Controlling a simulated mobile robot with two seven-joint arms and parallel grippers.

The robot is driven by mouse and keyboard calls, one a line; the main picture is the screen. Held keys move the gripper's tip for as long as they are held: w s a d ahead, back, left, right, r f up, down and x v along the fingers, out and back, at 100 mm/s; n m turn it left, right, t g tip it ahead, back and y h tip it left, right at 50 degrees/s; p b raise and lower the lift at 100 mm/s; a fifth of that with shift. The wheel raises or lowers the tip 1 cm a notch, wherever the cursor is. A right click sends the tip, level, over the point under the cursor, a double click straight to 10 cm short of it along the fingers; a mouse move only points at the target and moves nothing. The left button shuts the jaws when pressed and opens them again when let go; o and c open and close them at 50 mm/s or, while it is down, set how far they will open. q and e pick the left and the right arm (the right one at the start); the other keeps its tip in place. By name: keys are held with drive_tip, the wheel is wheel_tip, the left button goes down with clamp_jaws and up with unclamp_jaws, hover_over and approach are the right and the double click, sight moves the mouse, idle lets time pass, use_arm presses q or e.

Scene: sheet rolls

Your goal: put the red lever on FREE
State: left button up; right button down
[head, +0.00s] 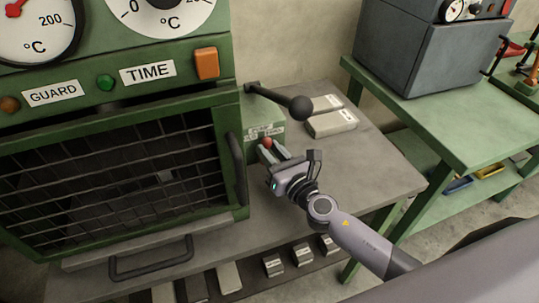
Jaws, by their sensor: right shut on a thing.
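My right gripper (270,153) reaches in from the lower right and is shut on the red lever (267,142). Only the lever's round red knob shows, between the fingertips; its shaft is hidden. The lever sits by a green panel (265,131) with small pale labels on the right side of the green machine. The label words are too small to read, so I cannot tell which position the lever is in. My left gripper is not in view.
A black lever with a ball knob (300,107) juts out just above my right gripper. The mesh guard (110,180) with its dark handle is to the left. Pale labelled blocks (332,122) lie on the grey bench (375,165). A green table (435,115) stands at the right.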

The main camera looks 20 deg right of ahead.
drive_tip(key=m+b, duration=0.1)
drive_tip(key=b, duration=0.1)
drive_tip(key=d+f+m+b, duration=0.1)
drive_tip(key=m+b, duration=0.1)
drive_tip(key=shift+d+m+t, duration=0.2)
drive_tip(key=shift+m+t, duration=0.1)
drive_tip(key=shift+t, duration=0.1)
drive_tip(key=shift+d+f+m+b, duration=0.15)
drive_tip(key=shift+d+m+b, duration=0.2)
drive_tip(key=shift+m+b, duration=0.75)
drive_tip(key=c, duration=0.9)
unclamp_jaws()
drive_tip(key=shift+o, duration=0.2)
